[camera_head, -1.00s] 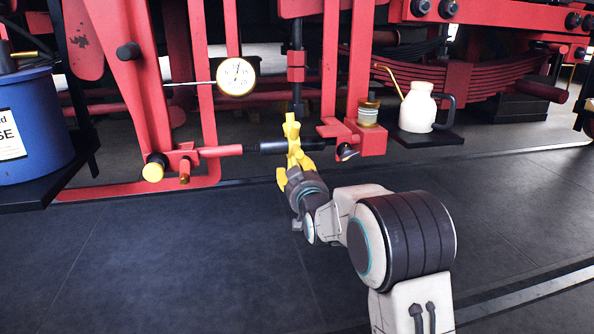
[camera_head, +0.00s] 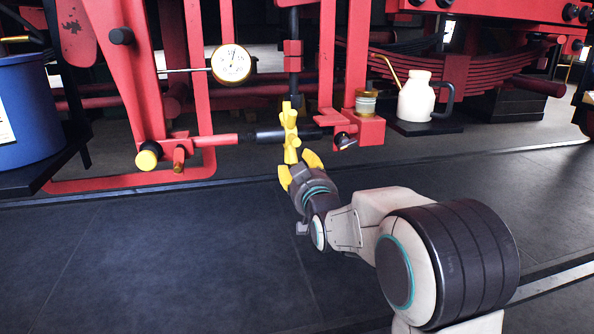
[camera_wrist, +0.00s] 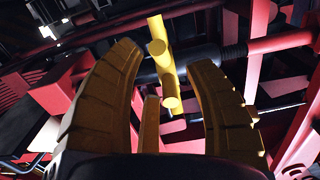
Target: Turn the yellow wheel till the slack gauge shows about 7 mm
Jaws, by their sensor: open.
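The yellow wheel (camera_head: 290,130), with stubby spokes, sits on a dark sleeve of the red horizontal rod. In the wrist view the wheel (camera_wrist: 163,65) shows ahead, between and beyond the fingers. My gripper (camera_head: 299,168) is open, just below and in front of the wheel, and appears apart from it. Its yellow fingers (camera_wrist: 165,95) spread wide in the wrist view, with nothing held. The slack gauge (camera_head: 231,64), a white round dial with a brass rim, stands left of and above the wheel. Its numbers are too small to read surely.
A cream oil can (camera_head: 416,97) stands on a dark shelf at right, near a small jar (camera_head: 366,102). A blue drum (camera_head: 28,115) stands at left. Red hangers and rods surround the wheel. The dark floor (camera_head: 150,250) in front is clear.

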